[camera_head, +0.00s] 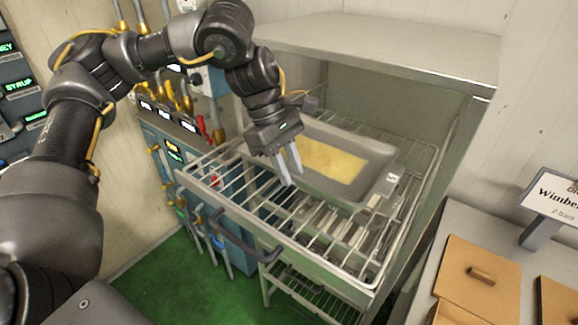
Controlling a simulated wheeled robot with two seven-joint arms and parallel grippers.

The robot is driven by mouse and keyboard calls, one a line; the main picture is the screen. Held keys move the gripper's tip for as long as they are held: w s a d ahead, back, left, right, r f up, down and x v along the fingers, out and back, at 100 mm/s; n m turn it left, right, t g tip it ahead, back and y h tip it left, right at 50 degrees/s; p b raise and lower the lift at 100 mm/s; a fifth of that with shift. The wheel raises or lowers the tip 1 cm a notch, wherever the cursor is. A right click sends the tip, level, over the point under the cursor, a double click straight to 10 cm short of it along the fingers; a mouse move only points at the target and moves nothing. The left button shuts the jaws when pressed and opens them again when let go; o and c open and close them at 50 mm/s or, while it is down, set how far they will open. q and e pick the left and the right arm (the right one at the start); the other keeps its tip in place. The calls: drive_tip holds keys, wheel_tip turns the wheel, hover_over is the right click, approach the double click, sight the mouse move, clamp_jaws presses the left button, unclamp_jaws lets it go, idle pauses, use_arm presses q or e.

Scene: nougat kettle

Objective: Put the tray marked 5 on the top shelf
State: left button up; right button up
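A grey tray (376,195) with a white label reading 5 (391,177) rests on a wire rack shelf (232,190), which is slid out of a metal cabinet. Yellow contents (330,161) lie in the tray. My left gripper (292,179) points down in front of the tray's left end, over the rack. Its two fingers are apart with nothing between them. I cannot tell whether they touch the tray. My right gripper is out of view.
The rack has a dark handle (235,236) at its front. Another wire rack (318,297) sits lower. The cabinet (385,48) has a flat top. A counter (470,232) with wooden lids (478,285) and a sign (556,198) stands right. Pipes and panels stand left; the green floor (185,285) is clear.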

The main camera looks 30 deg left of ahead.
use_arm(q)
drive_tip(key=shift+r, duration=0.2)
drive_tip(key=v, duration=1.2)
drive_tip(key=shift+s, duration=0.15)
